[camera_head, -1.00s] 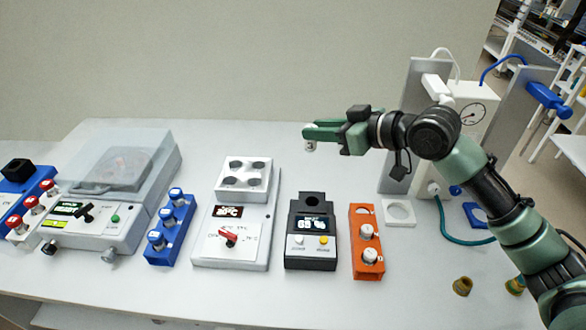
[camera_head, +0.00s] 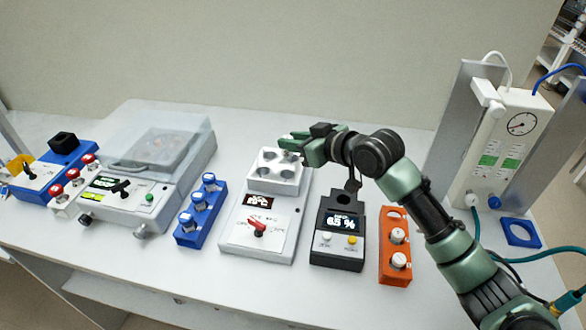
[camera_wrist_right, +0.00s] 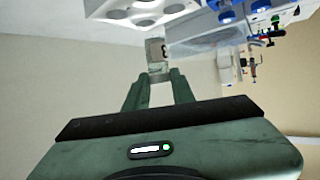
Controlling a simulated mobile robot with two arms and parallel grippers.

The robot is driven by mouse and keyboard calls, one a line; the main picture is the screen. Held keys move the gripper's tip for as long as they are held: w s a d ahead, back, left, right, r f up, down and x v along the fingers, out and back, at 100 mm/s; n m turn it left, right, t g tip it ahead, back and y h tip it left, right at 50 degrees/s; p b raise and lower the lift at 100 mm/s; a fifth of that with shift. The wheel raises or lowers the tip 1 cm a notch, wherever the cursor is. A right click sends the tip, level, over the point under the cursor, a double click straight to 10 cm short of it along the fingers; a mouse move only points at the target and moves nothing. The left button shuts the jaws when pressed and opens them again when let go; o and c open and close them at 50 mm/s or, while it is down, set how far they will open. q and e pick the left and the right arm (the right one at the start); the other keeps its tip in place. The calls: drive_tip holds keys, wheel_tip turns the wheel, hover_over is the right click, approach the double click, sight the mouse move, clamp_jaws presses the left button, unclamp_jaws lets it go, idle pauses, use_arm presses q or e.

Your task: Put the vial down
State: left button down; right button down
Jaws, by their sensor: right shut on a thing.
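My right gripper (camera_head: 290,147) is shut on a small vial and is at the far right corner of the white block with round wells (camera_head: 262,184), which sits on the heater unit. In the right wrist view the vial (camera_wrist_right: 156,52) is a pale cylinder with a dark mark, pinched between the fingertips (camera_wrist_right: 158,76). In that view the white block (camera_wrist_right: 108,9) is at the top, beyond the vial and slightly to its left. The vial is mostly hidden in the head view, and I cannot tell whether it touches the block. My left gripper is not in view.
Right of the heater unit (camera_head: 280,238) stand a black meter (camera_head: 337,262) and an orange rack (camera_head: 395,276) with white-capped vials. Left are a blue rack (camera_head: 187,240) with blue-capped vials and a device with a clear lid (camera_head: 185,146). A gauge unit (camera_head: 505,150) stands far right.

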wheel_tip(320, 180, down, 9)
drive_tip(key=shift+r+p, duration=0.2)
drive_tip(key=shift+p, duration=0.2)
drive_tip(key=shift+f, duration=0.35)
drive_tip(key=shift+f, duration=0.15)
drive_tip(key=c, duration=1.2)
unclamp_jaws()
